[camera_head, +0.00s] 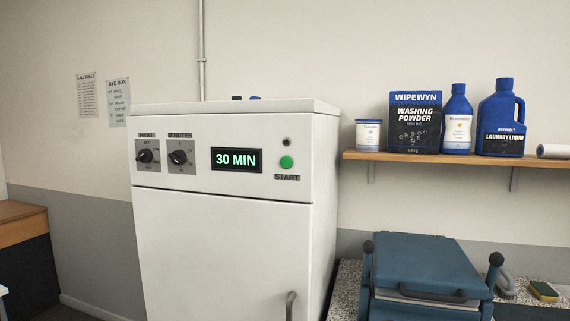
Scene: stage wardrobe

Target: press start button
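The start button (286,162) is a round green button at the right of the control panel on a white machine (222,240). The label START (287,177) is printed just below it. A small dark round fitting (286,142) sits just above it. The display (237,160) to its left reads 30 MIN in green. Two black knobs, the heat knob (146,156) and the minutes knob (178,157), are at the panel's left. My gripper is not in view, and nothing covers the button.
A wooden shelf (460,158) to the right holds a washing powder box (414,122), a laundry liquid bottle (501,118) and other containers. Below it, a blue-topped device (425,264) stands on a speckled counter (346,286). A grey handle (290,304) protrudes from the machine's front.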

